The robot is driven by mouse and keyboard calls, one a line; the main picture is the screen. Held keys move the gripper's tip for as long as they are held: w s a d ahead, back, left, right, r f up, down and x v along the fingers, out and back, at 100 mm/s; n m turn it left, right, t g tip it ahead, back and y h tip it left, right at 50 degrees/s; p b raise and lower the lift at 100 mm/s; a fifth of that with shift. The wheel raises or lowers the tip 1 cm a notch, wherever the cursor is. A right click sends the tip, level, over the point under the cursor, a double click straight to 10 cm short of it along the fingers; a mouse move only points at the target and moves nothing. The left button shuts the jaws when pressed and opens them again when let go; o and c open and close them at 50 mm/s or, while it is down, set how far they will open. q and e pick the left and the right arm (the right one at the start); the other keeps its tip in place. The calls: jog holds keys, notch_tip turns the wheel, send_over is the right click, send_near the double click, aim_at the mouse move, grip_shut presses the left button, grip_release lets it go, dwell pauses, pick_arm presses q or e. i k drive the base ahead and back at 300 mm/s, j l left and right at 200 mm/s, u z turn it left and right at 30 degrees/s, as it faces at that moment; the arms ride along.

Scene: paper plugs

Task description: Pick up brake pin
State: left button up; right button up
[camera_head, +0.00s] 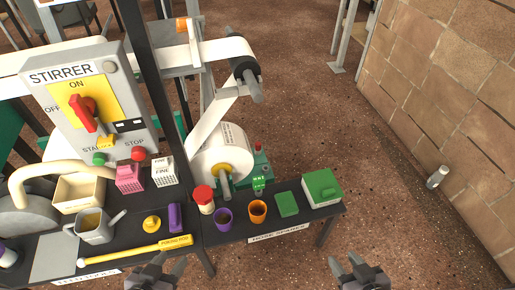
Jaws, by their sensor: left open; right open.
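I cannot tell for certain which thing is the brake pin; no readable label names it. A small grey cylinder (437,177) lies on the floor at the right, near the brick wall. A yellow rod (120,256) with a lettered yellow end lies along the front of the dark table. The paper roll (213,150) sits on a spindle with a yellow hub (221,169). My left gripper (157,262) is open and empty in front of the table. My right gripper (356,264) is open and empty over the floor, right of the table.
The dark table (217,238) holds a grey watering can (95,227), a red-capped jar (204,199), purple and orange cups, and a green-topped white box (322,189). The stirrer panel (90,100) stands behind. Floor between table and brick wall (450,90) is mostly clear.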

aim_at(258, 144)
jog(key=i+l+z, duration=0.1)
jog(key=l+z, duration=0.15)
jog(key=l, duration=0.2)
jog(key=i+l+z, duration=0.25)
jog(key=l, duration=0.2)
jog(key=i+l+z, duration=0.1)
jog(key=l+z, duration=0.15)
jog(key=l, duration=0.15)
jog(key=i+l+z, duration=0.25)
jog(key=l, duration=0.15)
jog(key=i+l+z, duration=0.1)
jog(key=i+l, duration=0.2)
jog(key=i+l+z, duration=0.15)
jog(key=i, duration=0.3)
jog(key=i+u, duration=0.45)
jog(key=i+l+u, duration=0.25)
jog(key=u, duration=0.15)
jog(key=i+u, duration=0.35)
jog(key=u, duration=0.15)
jog(key=i+u, duration=0.3)
jog(key=u, duration=0.2)
jog(key=i+l+u, duration=0.2)
jog(key=i+u, duration=0.15)
jog(key=u, duration=0.15)
jog(key=i+l+u, duration=0.25)
jog(key=u, duration=0.25)
